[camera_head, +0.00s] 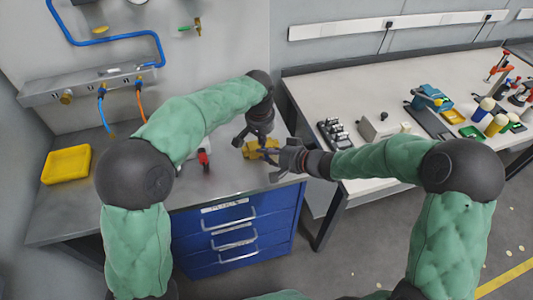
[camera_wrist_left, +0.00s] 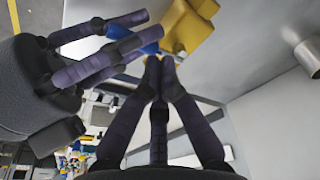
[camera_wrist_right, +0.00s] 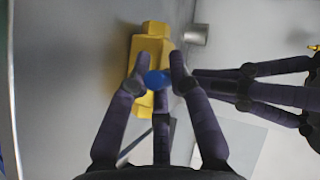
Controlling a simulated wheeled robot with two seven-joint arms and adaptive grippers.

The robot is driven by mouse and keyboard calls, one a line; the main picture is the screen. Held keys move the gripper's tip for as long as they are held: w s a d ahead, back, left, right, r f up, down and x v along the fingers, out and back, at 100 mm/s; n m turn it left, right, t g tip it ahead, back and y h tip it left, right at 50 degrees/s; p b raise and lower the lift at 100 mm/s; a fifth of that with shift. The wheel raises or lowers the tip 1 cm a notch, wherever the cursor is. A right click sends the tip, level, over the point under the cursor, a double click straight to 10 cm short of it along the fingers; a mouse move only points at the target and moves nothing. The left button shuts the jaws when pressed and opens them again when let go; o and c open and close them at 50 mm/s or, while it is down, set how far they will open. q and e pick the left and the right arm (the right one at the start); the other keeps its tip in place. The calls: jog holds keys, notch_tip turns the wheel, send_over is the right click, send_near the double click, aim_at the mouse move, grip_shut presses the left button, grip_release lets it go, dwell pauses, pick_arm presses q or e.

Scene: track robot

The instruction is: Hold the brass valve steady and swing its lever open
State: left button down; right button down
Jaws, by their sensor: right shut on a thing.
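The brass valve (camera_head: 258,148) is at the right end of the grey bench top, between my grippers. It shows as a yellow body in the left wrist view (camera_wrist_left: 188,28) and the right wrist view (camera_wrist_right: 150,50). Its blue lever (camera_wrist_left: 148,38) lies between the fingers of my right gripper (camera_wrist_right: 160,65), which is shut on it; the fingers hide part of it. My left gripper (camera_wrist_left: 160,65) has its fingertips drawn together with nothing visible between them. It is close beside the valve, and I cannot tell if it touches.
A red-handled item (camera_head: 203,158) is left of the valve. A grey cylinder (camera_wrist_right: 195,34) stands near the valve. The white table (camera_head: 370,95) at right carries tools and blocks. The bench's middle is mostly clear.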

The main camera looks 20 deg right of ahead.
aim_at(262, 147)
pick_arm(q)
jog(key=shift+f, duration=0.55)
jog(key=shift+s+a+f, duration=0.1)
jog(key=shift+a+f, duration=0.1)
jog(key=shift+f, duration=1)
pick_arm(e)
jog(key=shift+s+a+r, duration=0.1)
jog(key=shift+s+a, duration=0.05)
pick_arm(q)
jog(key=shift+f, duration=0.15)
jog(key=shift+s+f, duration=0.2)
jog(key=shift+f, duration=0.25)
pick_arm(e)
jog(key=shift+s+r, duration=0.15)
jog(key=shift+r, duration=0.05)
pick_arm(q)
jog(key=shift+w+d+r, duration=0.15)
jog(key=shift+r, duration=1)
pick_arm(e)
jog(key=shift+w+f, duration=0.1)
jog(key=shift+w, duration=0.1)
pick_arm(q)
jog(key=shift+r, duration=0.7)
pick_arm(e)
jog(key=shift+w, duration=0.15)
pick_arm(q)
jog(key=shift+w+r, duration=0.15)
jog(key=shift+r, duration=1.3)
pick_arm(e)
jog(key=shift+f, duration=0.15)
